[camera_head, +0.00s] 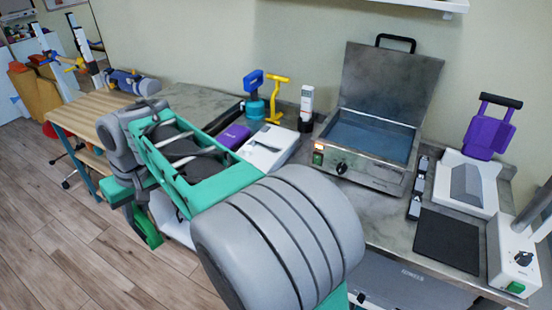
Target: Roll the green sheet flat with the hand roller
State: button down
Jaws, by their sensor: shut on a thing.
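My arm fills the middle of the view, and my gripper cannot be made out in it. I cannot make out the green sheet or a hand roller with certainty. A blue and grey rounded tool (130,81) lies at the back of the wooden worktop (92,112) on the left. My arm hides much of the grey bench (380,207) and part of the worktop.
An open metal heating pan (365,150) stands at the back of the bench. A blue tool (253,95), a yellow tool (275,98) and a white box (268,147) stand left of it. A black mat (447,240) and a purple-handled device (490,128) are right.

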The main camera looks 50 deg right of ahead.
jog(key=s+d+m+h+b, duration=0.15)
jog(key=d+m, duration=0.25)
jog(key=d, duration=0.5)
jog(key=s+d+m+h, duration=0.1)
jog(key=s+d+m, duration=0.25)
jog(key=d, duration=0.45)
jog(key=s+d+m+h+b, duration=0.1)
jog(key=d+m, duration=0.4)
jog(key=d, duration=0.4)
jog(key=s+d+r+m+g+b, duration=0.1)
jog(key=s+d+m+g, duration=0.1)
jog(key=s+d+m, duration=0.55)
jog(key=s+d+m+g+b, duration=0.1)
jog(key=s+d+m, duration=0.55)
jog(key=s, duration=0.65)
jog(key=shift+n+h, duration=0.55)
jog(key=shift+n, duration=0.2)
jog(key=b+x, duration=0.2)
jog(key=x, duration=0.1)
jog(key=b+x, duration=0.3)
jog(key=shift+w+f, duration=0.2)
jog(key=shift+f, duration=0.1)
jog(key=shift+f, duration=0.15)
